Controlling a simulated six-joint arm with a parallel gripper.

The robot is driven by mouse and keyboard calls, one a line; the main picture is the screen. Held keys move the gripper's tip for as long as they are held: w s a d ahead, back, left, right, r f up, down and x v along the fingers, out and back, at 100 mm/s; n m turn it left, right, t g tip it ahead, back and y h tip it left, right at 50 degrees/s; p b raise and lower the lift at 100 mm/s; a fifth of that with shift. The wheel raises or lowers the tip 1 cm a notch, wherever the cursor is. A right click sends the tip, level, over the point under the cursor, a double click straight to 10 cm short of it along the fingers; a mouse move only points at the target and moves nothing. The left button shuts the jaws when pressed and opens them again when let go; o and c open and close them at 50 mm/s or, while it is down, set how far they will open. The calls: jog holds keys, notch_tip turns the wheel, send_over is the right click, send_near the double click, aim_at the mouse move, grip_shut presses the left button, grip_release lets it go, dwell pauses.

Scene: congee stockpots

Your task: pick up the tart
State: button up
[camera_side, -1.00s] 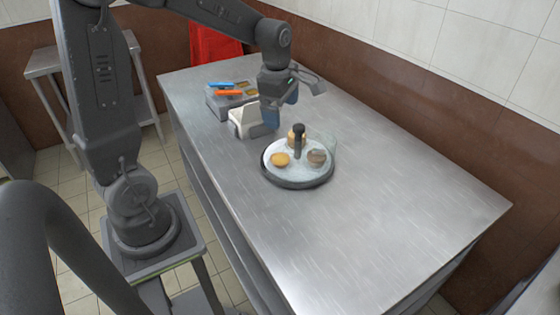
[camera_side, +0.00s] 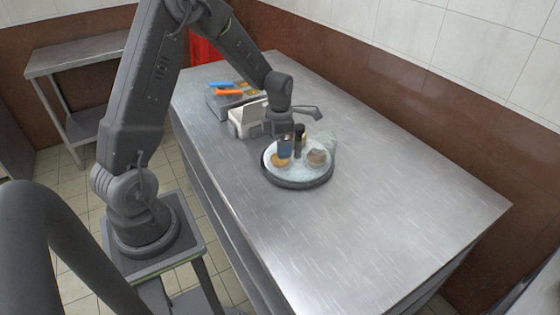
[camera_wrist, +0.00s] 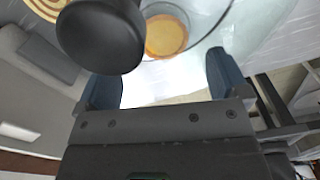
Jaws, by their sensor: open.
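Small round pastries sit on a round tray with a dark rim (camera_side: 297,185) and a tall black knob (camera_side: 299,131) in the middle. A yellow one (camera_side: 279,161), probably the tart, is partly hidden by my gripper (camera_side: 285,148); a brownish one (camera_side: 316,158) is to its right. My gripper is low over the tray's left part; contact cannot be told.
The black knob (camera_wrist: 100,38) looms close beside the left finger in the wrist view. A white box-like holder (camera_side: 247,119) and a grey tray (camera_side: 232,100) with orange and blue items stand behind. The steel table (camera_side: 390,200) is clear at right front.

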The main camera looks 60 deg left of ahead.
jog(key=shift+d+f, duration=0.15)
jog(key=shift+f, duration=2.55)
jog(key=shift+c, duration=0.3)
jog(key=c, duration=0.9)
